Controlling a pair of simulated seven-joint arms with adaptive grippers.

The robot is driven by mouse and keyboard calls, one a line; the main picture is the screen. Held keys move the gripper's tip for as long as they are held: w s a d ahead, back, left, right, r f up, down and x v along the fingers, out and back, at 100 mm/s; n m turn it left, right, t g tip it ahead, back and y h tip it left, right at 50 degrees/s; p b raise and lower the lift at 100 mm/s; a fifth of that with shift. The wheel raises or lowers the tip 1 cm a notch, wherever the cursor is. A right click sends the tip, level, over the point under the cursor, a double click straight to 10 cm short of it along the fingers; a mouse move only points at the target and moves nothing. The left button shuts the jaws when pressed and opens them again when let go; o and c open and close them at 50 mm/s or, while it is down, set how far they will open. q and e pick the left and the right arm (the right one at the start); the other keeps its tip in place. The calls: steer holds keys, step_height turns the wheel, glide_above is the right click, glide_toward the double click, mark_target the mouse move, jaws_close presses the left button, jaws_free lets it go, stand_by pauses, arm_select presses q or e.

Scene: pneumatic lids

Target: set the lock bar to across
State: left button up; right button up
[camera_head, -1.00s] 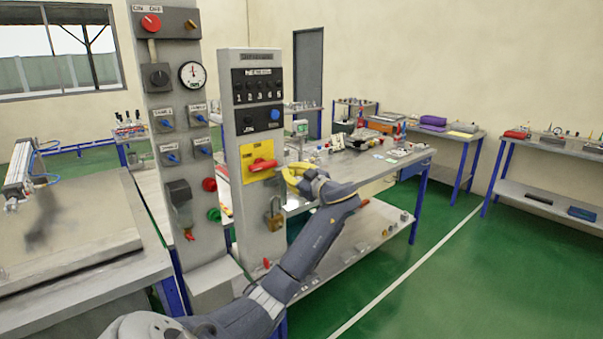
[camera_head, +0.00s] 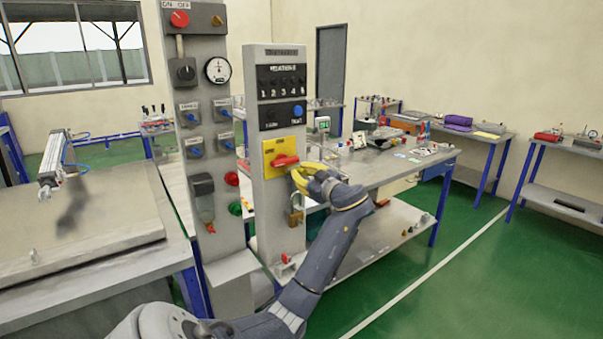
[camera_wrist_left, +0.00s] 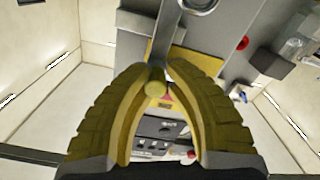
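The lock bar is a red handle (camera_head: 286,161) on a yellow plate (camera_head: 270,153) low on the grey switch panel (camera_head: 269,200). It lies roughly sideways, slightly tilted. My left gripper (camera_head: 297,173), with yellow fingers, is at the bar's right end and overlaps it in the head view; contact cannot be told. In the left wrist view the two fingertips (camera_wrist_left: 158,75) are close together, with a small red patch and the panel showing between the fingers. Whether they grip anything is unclear. My right gripper is not in view.
A brass padlock (camera_head: 295,217) hangs on the panel below the plate. A taller grey control column (camera_head: 202,130) with switches and a gauge stands to the left. A cluttered workbench (camera_head: 375,172) stands behind my left arm. Green floor to the right is open.

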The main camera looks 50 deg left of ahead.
arm_select(q)
steer(key=shift+o, duration=1)
steer(key=shift+s+f, duration=0.1)
steer(key=o, duration=0.5)
steer(key=shift+c, duration=0.2)
steer(key=d, duration=1.2)
steer(key=shift+s, duration=0.2)
